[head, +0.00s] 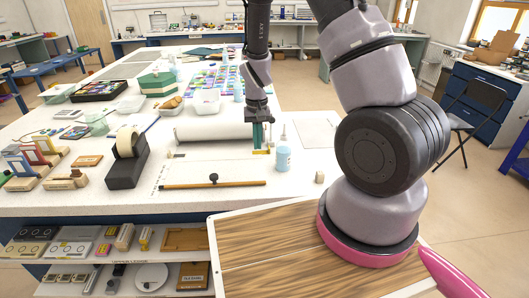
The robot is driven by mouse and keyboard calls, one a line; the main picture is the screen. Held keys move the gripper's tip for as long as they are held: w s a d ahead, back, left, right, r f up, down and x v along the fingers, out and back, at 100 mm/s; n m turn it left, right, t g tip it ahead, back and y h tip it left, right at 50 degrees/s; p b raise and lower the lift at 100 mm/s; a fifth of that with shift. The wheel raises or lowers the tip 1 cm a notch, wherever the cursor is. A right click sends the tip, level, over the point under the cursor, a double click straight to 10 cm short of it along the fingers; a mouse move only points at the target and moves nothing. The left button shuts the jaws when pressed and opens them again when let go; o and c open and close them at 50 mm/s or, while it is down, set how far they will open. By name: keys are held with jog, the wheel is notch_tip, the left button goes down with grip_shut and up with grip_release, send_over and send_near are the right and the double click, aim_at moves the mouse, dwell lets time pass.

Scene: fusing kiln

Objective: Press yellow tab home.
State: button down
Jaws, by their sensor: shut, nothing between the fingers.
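My gripper (257,138) points straight down over the white table, right of the middle of the picture. Its teal fingers are shut with nothing between them. A small yellow piece (260,152), likely the yellow tab, shows right below the fingertips. The fingertips hide part of it. I cannot tell whether the fingertips touch it or how far in it sits.
A light blue bottle (283,158) stands close on the right of the gripper. A white roll (213,132) lies to its left. A black tape dispenser (127,166) stands farther left.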

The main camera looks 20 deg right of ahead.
notch_tip(320, 180, up, 7)
jog(key=shift+f, duration=0.2)
dwell(0.5)
jog(key=s+d+r+m+t+y, duration=0.1)
jog(key=s+d+r+t, duration=0.15)
jog(key=r, duration=0.85)
jog(key=s+d+r+t+y, duration=0.1)
jog(key=s+r, duration=0.3)
jog(key=r, duration=0.6)
jog(key=s+d+r+m+t, duration=0.1)
jog(key=s+d+r+t, duration=0.1)
jog(key=s+r, duration=0.8)
jog(key=s+t, duration=0.1)
jog(key=s, duration=0.1)
jog(key=shift+s+d+r+t, duration=0.15)
jog(key=shift+s+r+t, duration=0.05)
jog(key=shift+s+t, duration=0.15)
jog(key=shift+w, duration=0.1)
